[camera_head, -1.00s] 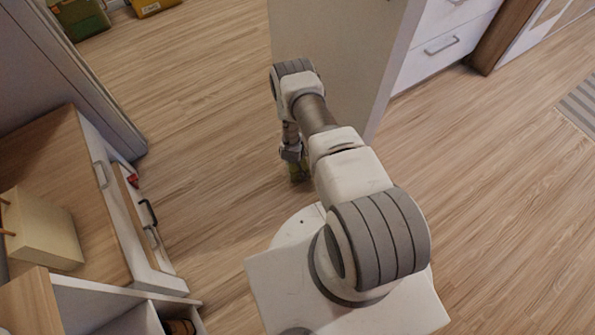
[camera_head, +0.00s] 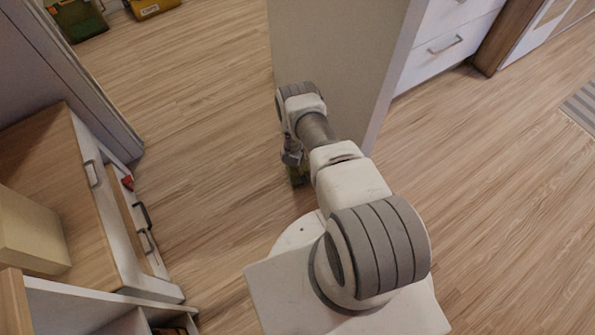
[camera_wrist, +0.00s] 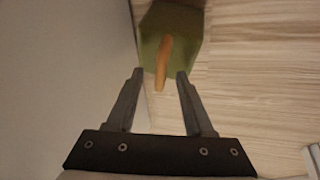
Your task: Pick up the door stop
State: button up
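A green, block-like object (camera_wrist: 183,50) is on the wood floor at the top of the wrist view. A narrow orange piece (camera_wrist: 165,55) shows against it and reaches down between my fingertips. I cannot tell whether the orange piece is the door stop or part of the green object. My gripper (camera_wrist: 160,73) is open, with one finger on each side of the orange piece's lower end and no clear contact. In the head view the green object (camera_head: 298,176) shows low under my wrist, mostly hidden by it.
A tall grey panel (camera_head: 330,60) stands close beside my arm; a pale surface (camera_wrist: 65,70) fills the wrist view's left side. A drawer unit (camera_head: 110,215) stands at left. Green (camera_head: 78,18) and yellow (camera_head: 150,6) boxes lie far back.

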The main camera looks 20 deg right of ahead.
grip_shut()
dwell(1.2)
jog(key=shift+w+r, duration=0.15)
jog(key=shift+r, duration=0.05)
